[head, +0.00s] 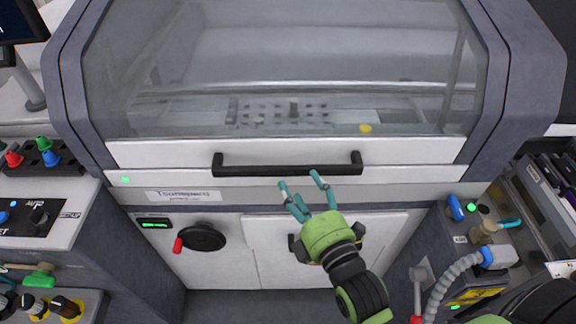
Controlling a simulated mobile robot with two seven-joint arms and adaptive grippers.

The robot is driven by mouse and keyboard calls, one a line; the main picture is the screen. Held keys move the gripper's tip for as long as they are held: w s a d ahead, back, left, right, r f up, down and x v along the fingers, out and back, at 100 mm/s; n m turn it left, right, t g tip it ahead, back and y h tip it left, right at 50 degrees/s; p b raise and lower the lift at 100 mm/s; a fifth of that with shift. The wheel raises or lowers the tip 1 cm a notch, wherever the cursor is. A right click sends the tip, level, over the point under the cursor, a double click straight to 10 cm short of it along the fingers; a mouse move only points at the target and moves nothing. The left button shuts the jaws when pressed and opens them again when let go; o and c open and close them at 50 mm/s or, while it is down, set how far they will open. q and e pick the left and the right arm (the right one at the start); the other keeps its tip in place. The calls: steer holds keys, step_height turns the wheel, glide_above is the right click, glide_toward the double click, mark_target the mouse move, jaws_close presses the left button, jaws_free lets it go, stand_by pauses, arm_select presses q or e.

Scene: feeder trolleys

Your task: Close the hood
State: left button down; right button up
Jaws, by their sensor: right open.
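The hood (390,148) is a large clear panel in a dark frame with a white lower edge, on the front of the machine. It looks lowered, its white edge close above the machine's front ledge; I cannot tell whether it is fully seated. A black bar handle (287,170) runs across its white edge. My right gripper (301,184), with teal fingers and a green body, is open just below the right half of the handle. Its fingertips look near the handle, and nothing is between them. My left gripper is not in view.
White cabinet doors (275,265) with a round black knob (202,238) and red grip lie below. A control panel (45,215) stands at left. A grey hose (448,285) and colored knobs are at right, beside a dark rack (560,180).

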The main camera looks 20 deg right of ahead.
mark_target(289, 171)
steer(key=w, duration=0.2)
steer(key=w+p, duration=0.1)
steer(key=w, duration=0.1)
steer(key=w+a, duration=0.1)
steer(key=w, duration=0.1)
steer(key=shift+w+p, duration=0.3)
steer(key=shift+d, duration=0.1)
jaws_close()
steer(key=shift+r, duration=0.1)
